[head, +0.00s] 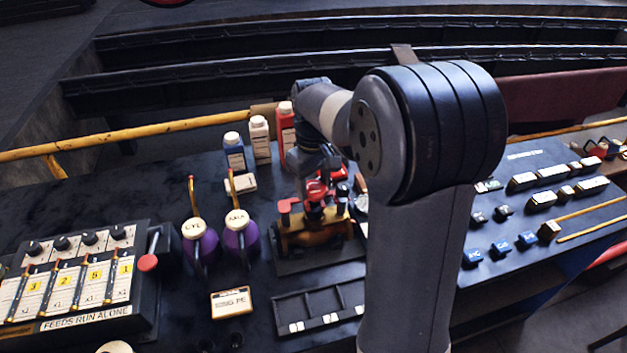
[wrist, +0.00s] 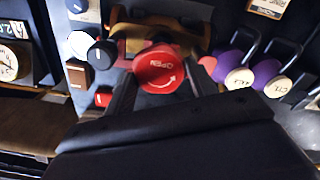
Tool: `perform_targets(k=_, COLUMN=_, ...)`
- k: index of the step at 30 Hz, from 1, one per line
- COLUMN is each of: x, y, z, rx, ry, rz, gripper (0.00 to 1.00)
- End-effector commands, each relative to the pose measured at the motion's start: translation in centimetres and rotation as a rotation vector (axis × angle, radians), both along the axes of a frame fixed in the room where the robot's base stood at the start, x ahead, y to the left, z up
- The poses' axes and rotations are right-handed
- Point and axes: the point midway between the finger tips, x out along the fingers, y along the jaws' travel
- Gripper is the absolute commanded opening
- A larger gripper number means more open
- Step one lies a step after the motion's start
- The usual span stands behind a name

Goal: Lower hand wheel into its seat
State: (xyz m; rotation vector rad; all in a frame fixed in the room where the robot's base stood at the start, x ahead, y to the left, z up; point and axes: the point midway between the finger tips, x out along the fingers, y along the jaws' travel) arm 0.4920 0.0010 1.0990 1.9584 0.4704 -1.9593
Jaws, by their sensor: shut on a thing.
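The red hand wheel (wrist: 161,68), marked OPEN with a white arrow, sits between the two dark fingers of my gripper (wrist: 162,82) in the wrist view. My gripper is shut on it. In the head view the red wheel (head: 316,190) shows partly, under my wrist and above the brass valve body (head: 312,234) on a dark base plate. The brass body also shows behind the wheel in the wrist view (wrist: 150,28). The seat itself is hidden by the wheel and gripper, so I cannot tell whether the wheel touches it.
Two purple oilers (head: 241,240) with cream tops stand left of the valve. Blue, white and red bottles (head: 259,138) stand behind. A dark compartment tray (head: 318,306) lies in front. A feed panel (head: 75,283) is at the left. Bare bench lies behind the panel.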

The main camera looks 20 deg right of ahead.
Motion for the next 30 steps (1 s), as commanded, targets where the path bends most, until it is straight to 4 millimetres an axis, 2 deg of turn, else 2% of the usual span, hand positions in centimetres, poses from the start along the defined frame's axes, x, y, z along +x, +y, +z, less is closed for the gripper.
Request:
perform_targets(k=26, x=0.02, y=0.00, z=-0.73, rx=0.000, ry=-0.001, rz=0.000, gripper=0.22)
perform_targets(k=27, x=0.02, y=0.00, z=-0.73, rx=0.000, ry=-0.001, rz=0.000, gripper=0.54)
perform_targets(k=30, x=0.02, y=0.00, z=-0.73, rx=0.000, ry=-0.001, rz=0.000, gripper=0.62)
